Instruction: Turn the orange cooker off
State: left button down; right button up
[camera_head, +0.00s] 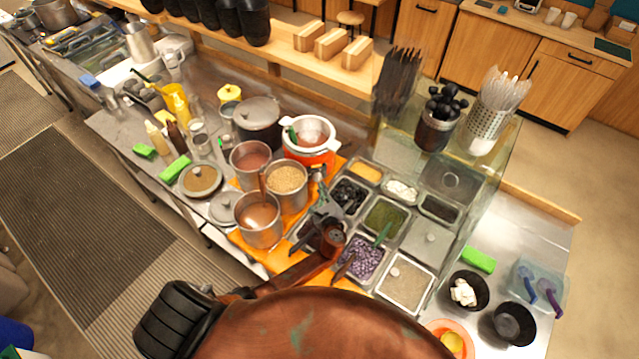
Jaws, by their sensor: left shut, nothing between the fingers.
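The orange cooker (309,155), a round pot with a white rim and an orange body, stands at the middle of the counter, behind the metal pots. Its top is open and shows a brownish content. My left gripper (319,178) is shut and empty. It points up the picture at the cooker's front side, just below the orange body. I cannot tell whether it touches the cooker. The gripper and wrist hide part of the cooker's lower front, and I cannot make out its switch. My right gripper is not in view.
Metal pots, one with grain (286,178) and one with a brown liquid (259,216), crowd the left of the gripper. Topping trays, one with purple beans (362,258), lie to the right. A dark lidded pot (257,119) stands behind. A glass guard rises at the right.

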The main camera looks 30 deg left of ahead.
aim_at(317, 178)
pick_arm(q)
jog(key=shift+s+a+f+b+x, duration=0.1)
jog(key=shift+f+b+x, duration=0.1)
jog(key=shift+b+x, duration=0.8)
jog(key=shift+s+a+f+b+x, duration=0.15)
jog(key=shift+b+x, duration=0.25)
jog(key=shift+x, duration=1.1)
jog(key=shift+s+a+f+b+x, duration=0.1)
jog(key=shift+f+b+x, duration=0.15)
jog(key=shift+b+x, duration=0.75)
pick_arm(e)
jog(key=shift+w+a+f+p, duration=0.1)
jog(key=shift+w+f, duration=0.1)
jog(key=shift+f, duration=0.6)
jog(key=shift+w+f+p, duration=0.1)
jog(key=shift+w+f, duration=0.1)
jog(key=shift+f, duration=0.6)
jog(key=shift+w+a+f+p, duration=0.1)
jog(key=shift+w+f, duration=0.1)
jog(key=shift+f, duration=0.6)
pick_arm(q)
jog(key=shift+w+a, duration=0.1)
jog(key=shift+w, duration=0.1)
jog(key=shift+f, duration=0.1)
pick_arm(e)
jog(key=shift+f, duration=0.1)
